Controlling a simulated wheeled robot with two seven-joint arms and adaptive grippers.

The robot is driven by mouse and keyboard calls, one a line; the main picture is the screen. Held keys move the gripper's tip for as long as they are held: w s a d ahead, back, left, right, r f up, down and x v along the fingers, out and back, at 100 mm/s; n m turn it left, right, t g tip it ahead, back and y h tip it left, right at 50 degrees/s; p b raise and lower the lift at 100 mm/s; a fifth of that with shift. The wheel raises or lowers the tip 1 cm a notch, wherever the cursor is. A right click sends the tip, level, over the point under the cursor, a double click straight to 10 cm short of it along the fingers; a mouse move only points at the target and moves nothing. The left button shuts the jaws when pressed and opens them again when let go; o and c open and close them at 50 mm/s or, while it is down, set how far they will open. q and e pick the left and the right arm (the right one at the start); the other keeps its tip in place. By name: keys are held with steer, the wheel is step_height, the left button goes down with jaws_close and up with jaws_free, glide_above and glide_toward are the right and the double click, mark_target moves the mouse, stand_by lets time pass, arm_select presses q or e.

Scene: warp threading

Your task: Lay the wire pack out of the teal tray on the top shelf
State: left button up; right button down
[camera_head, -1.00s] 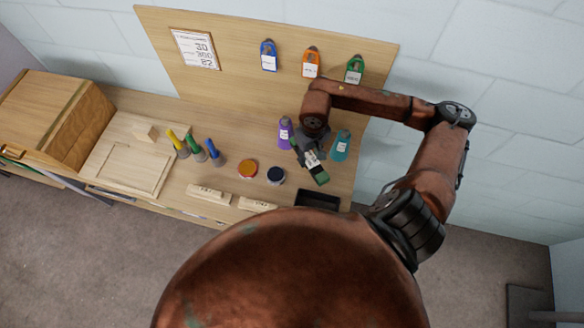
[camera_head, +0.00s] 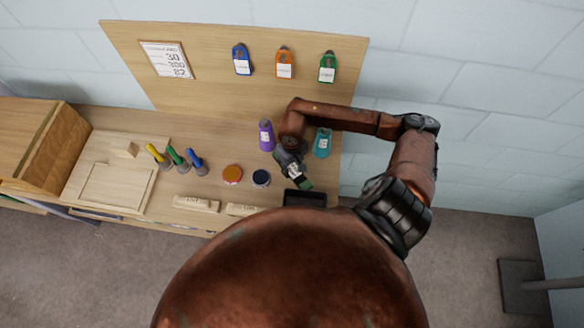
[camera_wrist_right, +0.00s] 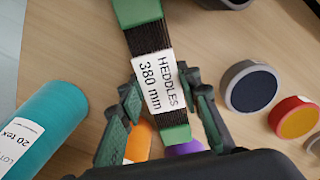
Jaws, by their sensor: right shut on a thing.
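The wire pack (camera_wrist_right: 152,38) is a bundle of dark wires with green ends and a white label reading "HEDDLES 380 mm". My right gripper (camera_wrist_right: 163,85) is shut on it around the label in the right wrist view. In the head view my right gripper (camera_head: 291,165) holds the pack (camera_head: 304,184) over the right part of the table, just behind a black tray (camera_head: 304,206). I cannot tell its height over the table. No teal tray shows, and I cannot make out a top shelf. My left gripper is not in view.
A teal cone (camera_head: 323,143) and a purple cone (camera_head: 266,136) stand on either side of the right gripper. A red-lidded jar (camera_head: 232,173) and a dark-lidded jar (camera_head: 261,178) stand to its left. A wooden board with coloured tags (camera_head: 285,63) rises behind.

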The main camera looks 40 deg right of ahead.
steer(key=shift+f, duration=0.15)
steer(key=c, duration=1.4)
jaws_free()
